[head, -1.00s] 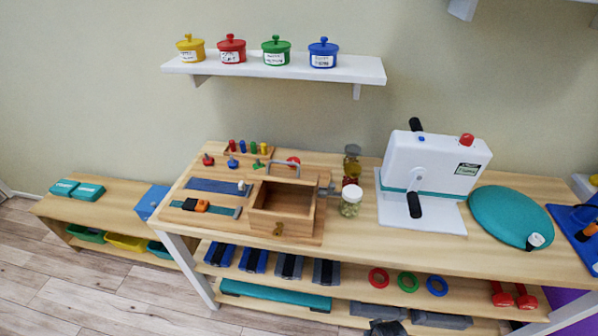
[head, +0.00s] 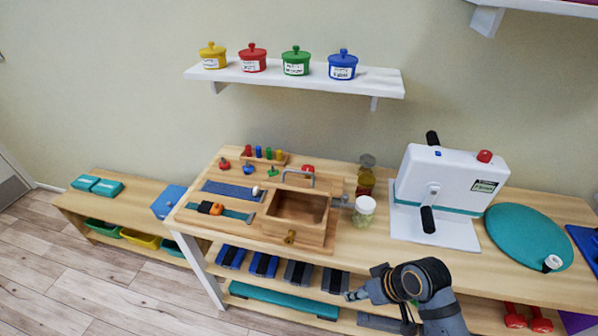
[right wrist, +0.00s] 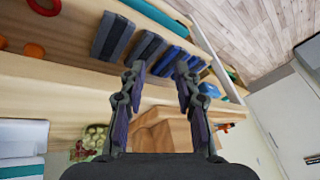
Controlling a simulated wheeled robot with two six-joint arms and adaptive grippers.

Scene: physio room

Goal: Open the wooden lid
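A wooden box (head: 326,232) stands on the activity board on the table, with a brass latch (head: 290,237) on its front. Its top shows a darker, recessed brown area inside a pale frame; I cannot tell a separate closed lid there. A grey metal handle (head: 298,172) stands behind it. My right gripper (head: 352,295) is in front of the table edge, below and right of the box, touching nothing. In the right wrist view the gripper (right wrist: 158,72) is open and empty, with the wooden box (right wrist: 165,133) beyond its fingers. My left gripper is out of view.
A clear jar with a white lid (head: 364,212) stands close right of the box. A white crank machine (head: 450,190) and a teal cushion (head: 525,237) are farther right. Grey-and-blue blocks (head: 264,264) lie on the lower shelf. A wall shelf (head: 300,82) holds coloured pots.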

